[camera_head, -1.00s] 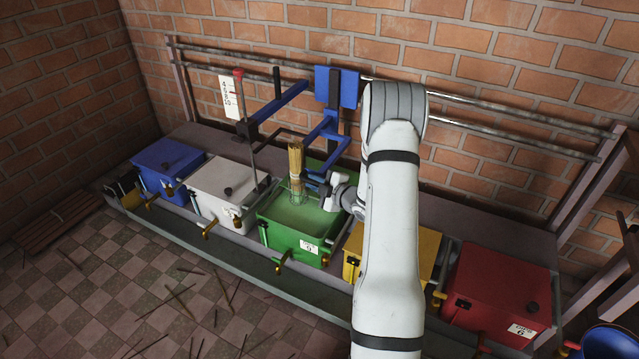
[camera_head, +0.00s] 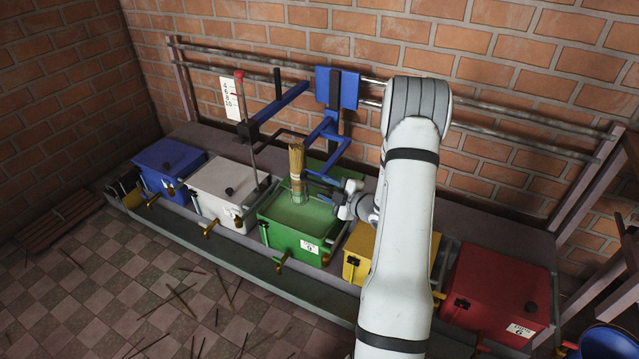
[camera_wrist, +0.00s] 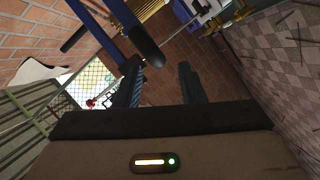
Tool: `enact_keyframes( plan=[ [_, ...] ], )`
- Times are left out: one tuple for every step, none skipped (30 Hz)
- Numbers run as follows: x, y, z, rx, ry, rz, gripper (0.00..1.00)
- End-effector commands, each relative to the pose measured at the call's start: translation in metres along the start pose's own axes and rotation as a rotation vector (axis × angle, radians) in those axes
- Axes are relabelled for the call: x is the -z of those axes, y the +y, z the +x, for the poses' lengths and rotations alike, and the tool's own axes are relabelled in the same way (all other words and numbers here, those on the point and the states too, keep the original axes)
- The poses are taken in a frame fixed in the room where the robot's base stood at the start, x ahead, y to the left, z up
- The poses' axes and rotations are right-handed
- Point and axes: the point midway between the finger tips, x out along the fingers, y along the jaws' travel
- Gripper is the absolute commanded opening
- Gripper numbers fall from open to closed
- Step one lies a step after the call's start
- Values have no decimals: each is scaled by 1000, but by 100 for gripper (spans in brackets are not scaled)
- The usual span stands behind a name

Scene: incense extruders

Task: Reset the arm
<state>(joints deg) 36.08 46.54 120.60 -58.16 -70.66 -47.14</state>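My gripper (camera_head: 322,187) is to the right of the bundle of sticks (camera_head: 297,165), above the right side of the green box (camera_head: 295,228). In the wrist view my gripper's two dark fingers (camera_wrist: 160,85) stand apart with nothing between them. The stick bundle stands upright over the green box, beside a blue bracket (camera_head: 330,135) on the rails. In the wrist view the bundle (camera_wrist: 148,10) shows at the top edge, beyond the fingertips. A dark rounded bar end (camera_wrist: 147,48) lies close to the left finger in that picture.
Blue (camera_head: 168,165), white (camera_head: 222,190), yellow (camera_head: 360,250) and red (camera_head: 500,285) boxes stand in the row with the green one. Metal rails (camera_head: 500,128) run along the brick wall. A blue arm with a red-topped lever (camera_head: 239,74) hangs left. The tiled floor (camera_head: 110,275) has scattered sticks.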

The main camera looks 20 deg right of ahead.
Motion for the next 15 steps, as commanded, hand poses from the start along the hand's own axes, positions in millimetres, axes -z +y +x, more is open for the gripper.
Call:
enact_keyframes(
  plan=[
    [0,2,-8,-2,-3,0,36],
    [0,2,-12,-1,-3,0,36],
    [0,1,-16,0,-2,0,36],
    [0,1,-18,0,-2,0,36],
    [0,1,-20,-1,-2,0,36],
    [0,1,-22,-1,-1,0,36],
    [0,1,-22,-1,-1,0,36],
    [0,1,-23,-1,0,0,36],
    [0,1,-23,-1,0,-1,36],
    [0,0,-23,-1,0,-1,36],
    [0,0,-23,-1,0,-1,36],
    [0,0,-23,-1,0,-1,36],
    [0,0,-23,0,0,-1,36],
    [0,0,-23,0,0,-1,36],
    [0,0,-23,0,0,-1,36]
  ],
)
